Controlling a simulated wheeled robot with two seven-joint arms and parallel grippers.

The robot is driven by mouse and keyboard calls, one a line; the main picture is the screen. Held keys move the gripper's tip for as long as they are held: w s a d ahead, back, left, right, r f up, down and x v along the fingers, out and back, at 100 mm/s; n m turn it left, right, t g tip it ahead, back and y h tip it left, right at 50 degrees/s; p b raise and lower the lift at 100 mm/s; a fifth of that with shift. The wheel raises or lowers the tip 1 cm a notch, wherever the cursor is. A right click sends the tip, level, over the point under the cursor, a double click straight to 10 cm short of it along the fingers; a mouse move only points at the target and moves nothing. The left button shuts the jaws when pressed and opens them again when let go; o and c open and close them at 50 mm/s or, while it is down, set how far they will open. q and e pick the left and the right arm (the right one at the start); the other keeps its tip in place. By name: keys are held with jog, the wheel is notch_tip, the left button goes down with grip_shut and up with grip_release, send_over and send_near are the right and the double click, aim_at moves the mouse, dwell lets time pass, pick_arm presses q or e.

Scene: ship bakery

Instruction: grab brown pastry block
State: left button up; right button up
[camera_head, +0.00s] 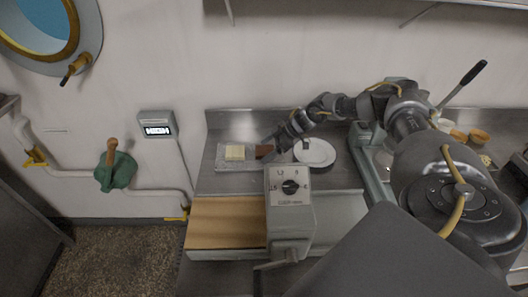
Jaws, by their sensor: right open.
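The brown pastry block (264,151) is a small dark brown piece on the steel counter, beside a pale yellow block (235,153) on a light tray or board (222,164). My right gripper (276,146) reaches in from the right, just right of the brown block. Its jaws are open, and they partly cover the block's right side. Whether they touch it is too small to tell. My left gripper does not show.
A grey machine with a dial (291,190) stands in front, beside a wooden board (228,222). Several brown items (479,136) sit at the far right. The back wall is close behind the counter.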

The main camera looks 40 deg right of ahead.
jog(key=c, duration=1.1)
jog(key=shift+w+r, duration=0.1)
jog(key=shift+r+b, duration=0.4)
jog(key=shift+r, duration=0.05)
jog(key=s+r, duration=0.1)
jog(key=r, duration=0.1)
jog(key=s+r+b, duration=0.1)
jog(key=r, duration=0.1)
jog(key=s+r+b, duration=0.1)
jog(key=s+r, duration=0.1)
jog(key=shift+s+d+r, duration=0.1)
jog(key=shift+d+r, duration=0.15)
jog(key=shift+r, duration=0.15)
jog(key=s+r+b, duration=0.2)
jog(key=s+r, duration=0.3)
jog(key=s, duration=0.4)
jog(key=shift+s+d+r+b, duration=0.15)
jog(key=shift+s+d+b, duration=0.25)
